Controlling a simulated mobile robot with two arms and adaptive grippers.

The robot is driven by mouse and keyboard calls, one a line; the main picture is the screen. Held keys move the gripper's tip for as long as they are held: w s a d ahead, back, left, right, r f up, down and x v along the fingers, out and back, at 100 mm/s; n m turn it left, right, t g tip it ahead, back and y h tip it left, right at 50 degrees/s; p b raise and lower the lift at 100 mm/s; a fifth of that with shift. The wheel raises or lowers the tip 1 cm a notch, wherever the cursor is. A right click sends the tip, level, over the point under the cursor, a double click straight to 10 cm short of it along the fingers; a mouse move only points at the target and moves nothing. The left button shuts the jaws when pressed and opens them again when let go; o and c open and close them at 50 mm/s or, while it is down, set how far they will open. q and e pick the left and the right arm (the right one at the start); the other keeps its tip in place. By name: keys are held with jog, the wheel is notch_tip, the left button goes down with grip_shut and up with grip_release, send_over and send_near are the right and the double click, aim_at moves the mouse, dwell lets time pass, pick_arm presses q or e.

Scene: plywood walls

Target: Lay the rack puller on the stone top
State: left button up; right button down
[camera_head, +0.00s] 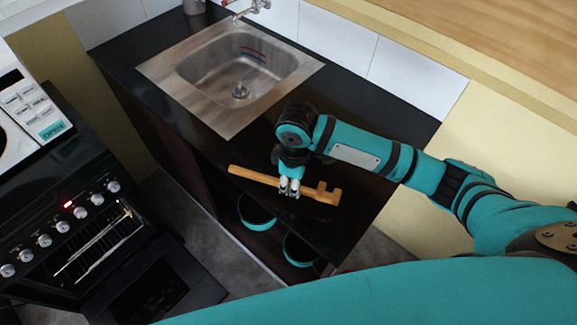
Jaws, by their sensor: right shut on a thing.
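The rack puller (325,194) is a flat, light wooden stick with a notched right end. My right gripper (289,188) is shut on it near its middle, pointing down. The puller lies roughly level over the front part of the black stone top (345,115). I cannot tell whether it touches the top or hangs just above it. Its left end reaches toward the counter's front edge. My left gripper is not in view.
A steel sink (240,75) is set into the top, with a tap (252,8) behind. The black oven (60,215) stands at left with its door (155,290) open, a white microwave (20,115) above. Bare counter lies right of the sink. Teal-rimmed round things (256,213) show below the counter.

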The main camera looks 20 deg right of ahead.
jog(key=w, duration=0.1)
jog(key=w+d, duration=0.1)
jog(key=w, duration=0.2)
jog(key=shift+w+d+f+p, duration=0.2)
jog(key=shift+w+d+p, duration=0.05)
jog(key=shift+w+p, duration=0.15)
jog(key=shift+w+d+f, duration=0.1)
jog(key=shift+w+d, duration=0.05)
jog(key=shift+d, duration=0.1)
jog(key=shift+d+f, duration=0.15)
jog(key=shift+f, duration=0.15)
notch_tip(320, 180, down, 2)
jog(key=shift+f+p, duration=0.15)
jog(key=shift+p, duration=0.55)
jog(key=shift+f, duration=0.25)
jog(key=shift+a, duration=0.3)
jog(key=shift+d+f, duration=0.15)
jog(key=shift+f, duration=0.15)
jog(key=c, duration=1.1)
grip_release()
jog(key=shift+d, duration=0.1)
jog(key=shift+c, duration=0.2)
